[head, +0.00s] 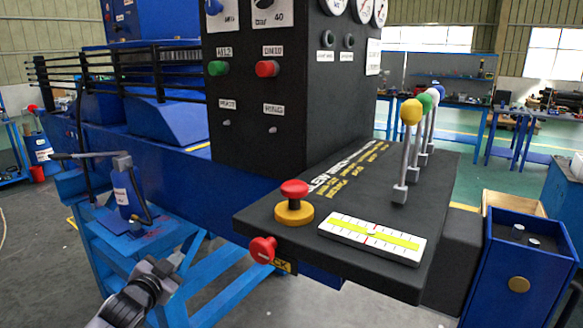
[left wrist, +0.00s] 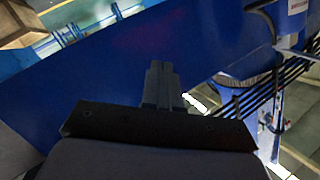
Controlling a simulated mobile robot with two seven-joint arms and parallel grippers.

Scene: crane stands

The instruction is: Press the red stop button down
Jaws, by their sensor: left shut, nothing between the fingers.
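A red mushroom-shaped stop button (head: 294,189) sits on a round yellow base (head: 294,212) at the near left corner of the black console top. It stands raised above the base. A second red knob (head: 263,249) sticks out of the console's front edge just below it. My left gripper (head: 174,262) is low at the left in the head view, below and left of both, touching neither. In the left wrist view its fingers (left wrist: 162,84) are together and empty, with a blue surface beyond. The stop button is not seen in that view. My right gripper is not in view.
The console (head: 440,190) carries levers with coloured knobs (head: 411,112) and a white-and-yellow level gauge (head: 372,239). A black upright panel (head: 290,120) with buttons stands behind. A blue stand with a bottle jack (head: 127,190) is at the left. A blue box (head: 515,265) is at the right.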

